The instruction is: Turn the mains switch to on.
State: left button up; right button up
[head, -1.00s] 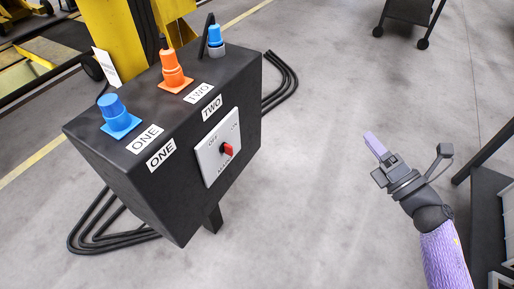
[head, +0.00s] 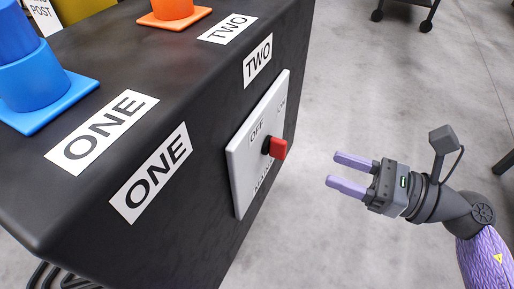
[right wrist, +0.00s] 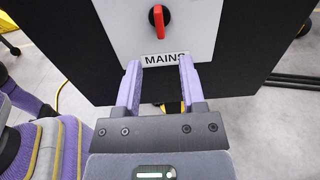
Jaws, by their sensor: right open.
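The mains switch has a red handle (head: 278,148) on a black hub, set on a white plate (head: 243,172) on the side of the black control box (head: 190,232). The plate reads OFF at upper left, ON at upper right and MAINS below. In the right wrist view the red handle (right wrist: 159,22) stands about vertical. The OFF and ON marks are outside that view. My right gripper (head: 334,170) is open and empty, right of the handle and apart from it. In the right wrist view its fingers (right wrist: 160,66) lie below the handle, around the MAINS label's height. My left gripper is not in view.
Black cables (head: 55,276) lie at lower left. A dark wheeled cart (head: 410,3) stands at the back.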

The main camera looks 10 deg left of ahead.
aim_at(286, 150)
jog(key=b+x, duration=0.1)
jog(key=x, duration=0.8)
jog(key=shift+r, duration=0.15)
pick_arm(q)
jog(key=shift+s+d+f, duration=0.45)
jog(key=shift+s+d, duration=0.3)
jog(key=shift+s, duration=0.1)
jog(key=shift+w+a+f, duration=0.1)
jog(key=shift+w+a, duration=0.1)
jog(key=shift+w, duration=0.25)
pick_arm(e)
grip_shut()
